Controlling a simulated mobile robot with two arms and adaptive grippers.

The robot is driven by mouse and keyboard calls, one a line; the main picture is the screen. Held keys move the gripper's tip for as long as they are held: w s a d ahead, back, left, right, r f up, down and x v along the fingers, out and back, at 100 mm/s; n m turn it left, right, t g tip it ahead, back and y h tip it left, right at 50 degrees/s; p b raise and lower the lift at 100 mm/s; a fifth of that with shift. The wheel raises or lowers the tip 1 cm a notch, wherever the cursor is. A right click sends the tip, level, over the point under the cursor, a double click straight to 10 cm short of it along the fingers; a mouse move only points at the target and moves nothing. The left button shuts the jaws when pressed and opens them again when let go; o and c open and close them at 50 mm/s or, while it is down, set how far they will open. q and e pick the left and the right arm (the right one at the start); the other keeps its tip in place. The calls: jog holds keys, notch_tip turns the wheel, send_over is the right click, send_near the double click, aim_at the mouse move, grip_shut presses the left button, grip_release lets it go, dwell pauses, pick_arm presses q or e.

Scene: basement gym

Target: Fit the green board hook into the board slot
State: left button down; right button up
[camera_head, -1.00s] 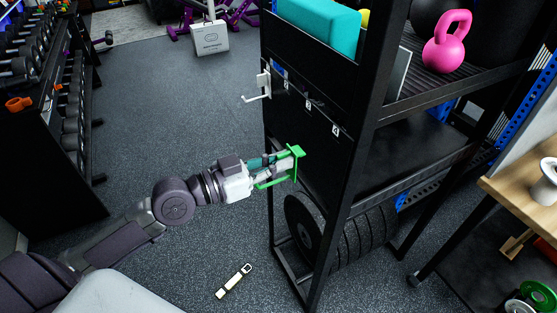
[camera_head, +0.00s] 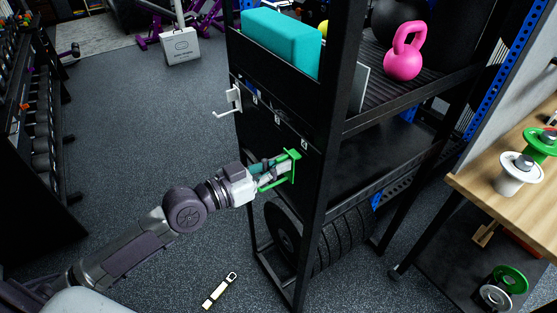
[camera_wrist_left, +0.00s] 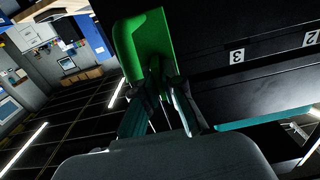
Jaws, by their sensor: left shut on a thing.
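My left gripper (camera_head: 268,172) is shut on the green board hook (camera_head: 293,165), holding it in front of the black board (camera_head: 262,128) on the rack's side. The hook is below and slightly left of the board's nearest white label (camera_head: 304,144). I cannot tell whether it touches the board. In the left wrist view the green hook (camera_wrist_left: 150,40) stands between the fingers (camera_wrist_left: 160,88), beside the dark board with labels "3" (camera_wrist_left: 237,56) and "2" (camera_wrist_left: 311,38). The slot openings are too dark to make out. My right gripper is not in view.
A white hook (camera_head: 232,98) hangs at the board's far end. The rack holds a teal block (camera_head: 280,42), a pink kettlebell (camera_head: 405,52) and weight plates (camera_head: 325,240). A wooden table (camera_head: 482,180) stands right. A small strip-like object (camera_head: 219,291) lies on open floor.

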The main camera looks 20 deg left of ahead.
pick_arm(q)
jog(key=shift+x, duration=0.8)
jog(key=shift+f, duration=0.15)
jog(key=shift+s+a, duration=0.3)
jog(key=shift+s, duration=0.15)
jog(key=shift+r, duration=0.2)
jog(key=shift+w+d+f, duration=0.1)
jog(key=shift+w+d, duration=0.2)
jog(key=shift+w, duration=0.1)
jog(key=shift+w+d, duration=0.15)
jog(key=shift+w, duration=0.05)
jog(key=shift+w+d, duration=0.45)
jog(key=shift+w, duration=0.1)
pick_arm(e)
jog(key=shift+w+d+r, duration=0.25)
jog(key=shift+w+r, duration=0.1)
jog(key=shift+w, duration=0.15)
